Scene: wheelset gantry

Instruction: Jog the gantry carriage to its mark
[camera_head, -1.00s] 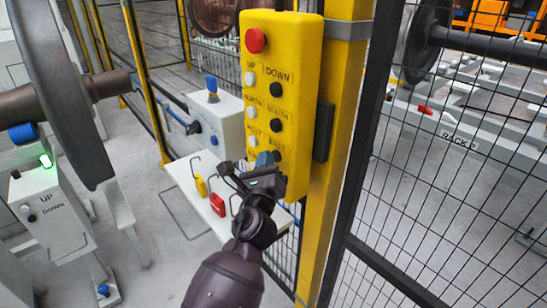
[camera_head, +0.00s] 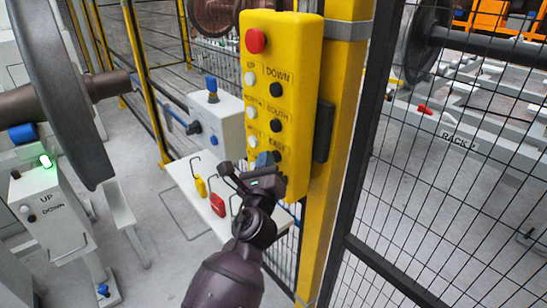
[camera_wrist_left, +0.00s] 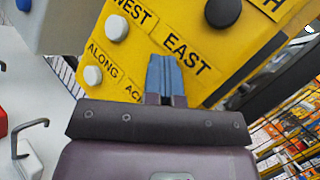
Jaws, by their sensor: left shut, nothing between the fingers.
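The yellow control pendant (camera_head: 300,60) hangs on a yellow post, with a red button on top and rows of white and black buttons below. My left gripper (camera_head: 264,160) is at its lower rows, shut and empty. In the left wrist view, the blue-grey fingertips (camera_wrist_left: 165,75) overlap the pendant face beside the EAST label (camera_wrist_left: 190,52). They hide the area below that label; I cannot tell whether they touch a button. A white button (camera_wrist_left: 117,28) by WEST and another by ALONG are uncovered. The gantry carriage and its mark cannot be made out. My right gripper is not in view.
A shelf (camera_head: 186,176) with a yellow and a red padlock is left of my gripper, below a grey box (camera_head: 216,122) with blue knobs. Black mesh fencing (camera_head: 450,170) stands right of the post. A wheelset (camera_head: 62,90) and an UP/DOWN box (camera_head: 50,210) are at left.

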